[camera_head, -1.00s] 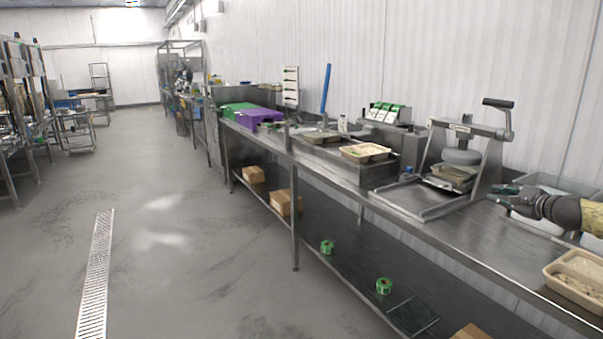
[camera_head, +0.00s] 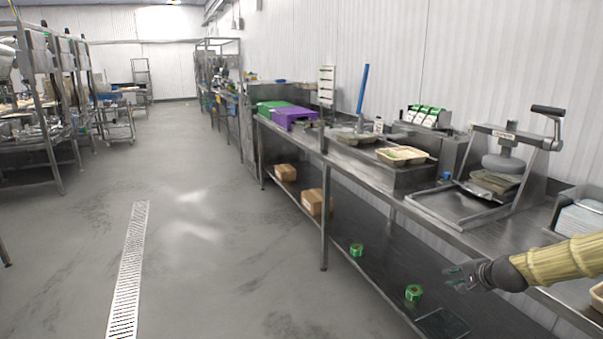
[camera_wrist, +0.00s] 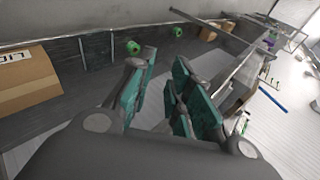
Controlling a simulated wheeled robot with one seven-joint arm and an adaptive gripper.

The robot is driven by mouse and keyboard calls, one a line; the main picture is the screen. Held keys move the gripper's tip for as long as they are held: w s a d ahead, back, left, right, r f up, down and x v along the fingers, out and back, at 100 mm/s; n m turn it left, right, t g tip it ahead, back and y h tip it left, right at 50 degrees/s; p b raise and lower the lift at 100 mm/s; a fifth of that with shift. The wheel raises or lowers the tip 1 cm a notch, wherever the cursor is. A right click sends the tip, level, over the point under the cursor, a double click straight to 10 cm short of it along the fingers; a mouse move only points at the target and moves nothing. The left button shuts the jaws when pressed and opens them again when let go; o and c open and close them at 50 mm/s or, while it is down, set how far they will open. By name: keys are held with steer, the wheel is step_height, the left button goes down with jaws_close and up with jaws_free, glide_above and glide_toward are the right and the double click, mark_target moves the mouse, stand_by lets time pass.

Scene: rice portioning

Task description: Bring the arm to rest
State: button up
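My gripper (camera_head: 456,277) is at the lower right of the head view, on my arm in its yellowish sleeve. It hangs in front of the steel bench's front edge, out over the aisle side. In the wrist view my gripper (camera_wrist: 160,97) shows two teal-padded fingers standing apart with an empty gap between them. Nothing is held.
The steel bench (camera_head: 452,236) runs along the right wall. A press (camera_head: 505,165) and a food tray (camera_head: 402,156) stand on it. Green tape rolls (camera_head: 413,292) and cardboard boxes (camera_head: 316,202) lie on its lower shelf. The grey floor (camera_head: 205,260) on the left is clear.

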steer(key=s+a+f+n+g, duration=0.3)
steer(key=s+a+f+n, duration=0.1)
steer(key=s+a+f, duration=0.55)
steer(key=s+a+f+n+g, duration=0.25)
steer(key=s+a+f, duration=0.45)
steer(key=s+f, duration=0.45)
steer(key=s+a+f+n+g, duration=0.1)
steer(key=s+a+f+n, duration=0.1)
steer(key=s, duration=0.8)
steer(key=s+a+f+n+g+h, duration=0.1)
steer(key=s+a+f+n+g, duration=0.1)
steer(key=s, duration=0.8)
steer(key=s+a+f+n+g+p, duration=0.1)
steer(key=s+a+f+n, duration=0.3)
steer(key=s, duration=0.6)
steer(key=shift+s+f+h, duration=0.2)
steer(key=shift+f+h, duration=0.1)
steer(key=shift+f, duration=0.1)
steer(key=shift+d, duration=0.15)
